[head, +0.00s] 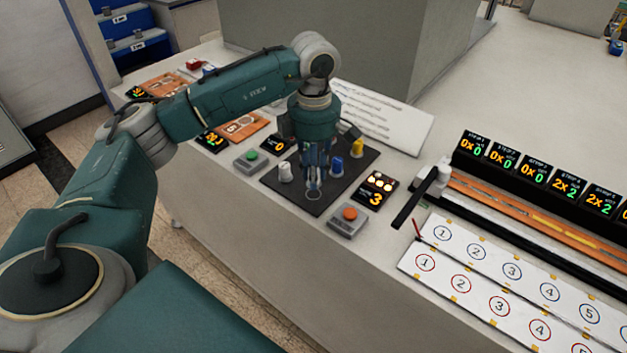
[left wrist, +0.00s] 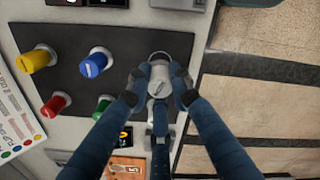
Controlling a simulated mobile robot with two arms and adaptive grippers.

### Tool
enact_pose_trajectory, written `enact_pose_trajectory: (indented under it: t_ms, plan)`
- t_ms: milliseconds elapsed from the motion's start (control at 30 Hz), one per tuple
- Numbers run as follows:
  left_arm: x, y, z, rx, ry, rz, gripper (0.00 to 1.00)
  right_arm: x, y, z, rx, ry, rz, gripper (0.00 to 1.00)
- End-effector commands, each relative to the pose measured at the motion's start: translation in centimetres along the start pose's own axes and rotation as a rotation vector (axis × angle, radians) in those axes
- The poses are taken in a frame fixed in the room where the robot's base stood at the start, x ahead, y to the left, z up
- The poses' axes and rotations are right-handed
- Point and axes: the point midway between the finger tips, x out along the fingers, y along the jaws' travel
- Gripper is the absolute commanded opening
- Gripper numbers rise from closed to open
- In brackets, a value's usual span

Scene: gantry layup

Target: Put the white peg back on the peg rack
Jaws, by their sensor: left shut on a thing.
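My left gripper (head: 313,190) is shut on a pale grey-white peg (left wrist: 158,88), seen between the fingertips in the left wrist view. The gripper points down over the near part of the black peg rack (head: 325,192). I cannot tell whether the held peg touches the rack. A whitish peg (head: 285,171) also stands at the rack's left corner in the head view. A blue peg (head: 337,165) and a yellow peg (head: 356,147) stand on the rack. A red peg (left wrist: 54,106) and a green peg (left wrist: 103,104) show in the left wrist view. My right gripper is out of view.
A green button box (head: 251,160) and an orange button box (head: 348,219) flank the rack. A small display (head: 375,190) lies right of it, a white printed panel (head: 385,118) behind. Numbered white strips (head: 480,270) and orange rails lie to the right.

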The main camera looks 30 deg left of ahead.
Motion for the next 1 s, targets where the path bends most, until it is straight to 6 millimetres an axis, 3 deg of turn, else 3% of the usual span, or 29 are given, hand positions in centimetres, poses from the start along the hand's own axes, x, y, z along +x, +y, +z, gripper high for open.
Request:
enact_pose_trajectory:
  t_ms: [200, 633, 667, 733, 1000]
  plan:
    - [3.0, -0.1, -0.1, -0.001, 0.003, -0.002, 0.00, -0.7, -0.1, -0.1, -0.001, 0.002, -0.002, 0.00]
    - [3.8, 0.0, -0.1, -0.001, 0.002, 0.000, 0.00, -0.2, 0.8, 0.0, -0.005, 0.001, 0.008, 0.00]
    - [3.7, 0.0, -0.1, -0.001, 0.002, 0.000, 0.26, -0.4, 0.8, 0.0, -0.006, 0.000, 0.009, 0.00]
    - [3.6, 0.0, -0.1, -0.001, 0.002, 0.000, 0.40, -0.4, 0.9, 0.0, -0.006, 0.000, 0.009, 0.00]
    - [3.6, 0.0, -0.1, -0.001, 0.002, -0.001, 0.40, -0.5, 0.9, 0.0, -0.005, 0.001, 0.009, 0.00]
